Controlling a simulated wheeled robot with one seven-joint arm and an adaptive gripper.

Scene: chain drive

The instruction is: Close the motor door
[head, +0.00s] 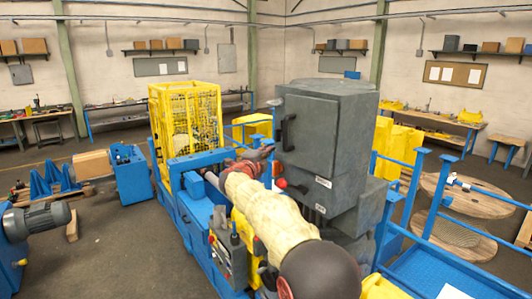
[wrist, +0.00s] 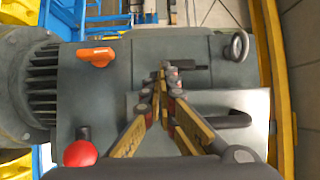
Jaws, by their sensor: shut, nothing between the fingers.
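A grey cabinet stands in the middle of the head view, and its front door panel (head: 308,130) carries a dark bar handle (head: 289,132). The door looks about flush with the cabinet there; I cannot tell whether a small gap is left. My gripper (head: 268,151) is in front of the cabinet's lower left side, partly hidden by my arm. In the wrist view my gripper (wrist: 163,70) is shut and empty, its fingertips together over a grey panel (wrist: 130,78). A dark handle (wrist: 230,119) lies to the right of the fingers, apart from the tips.
A red knob (wrist: 80,153) and an orange lever (wrist: 97,57) stick out near the gripper. A finned motor (wrist: 42,84) is at left. A yellow mesh cage (head: 186,115) stands left of the cabinet, blue railings (head: 410,190) to its right. The left floor (head: 120,240) has free room.

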